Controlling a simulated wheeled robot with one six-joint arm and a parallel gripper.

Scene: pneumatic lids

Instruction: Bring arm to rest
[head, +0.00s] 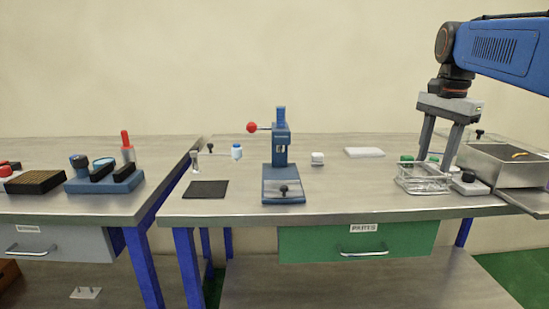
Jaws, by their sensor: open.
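My gripper (438,157) hangs from my blue arm at the right of the head view. It points down with its two grey fingers apart, so it is open, and I see nothing between them. It is above or just behind the wire basket (423,182) on the right bench; the exact depth is hard to tell. Green-topped items (407,159) show at the basket's back edge, partly behind the fingers.
A steel bin (503,170) stands right of the basket, with a small knobbed device (468,184) between them. A blue press (282,165) with a red knob stands mid-bench, near a dark mat (206,189). The bench (345,197) between press and basket is mostly clear.

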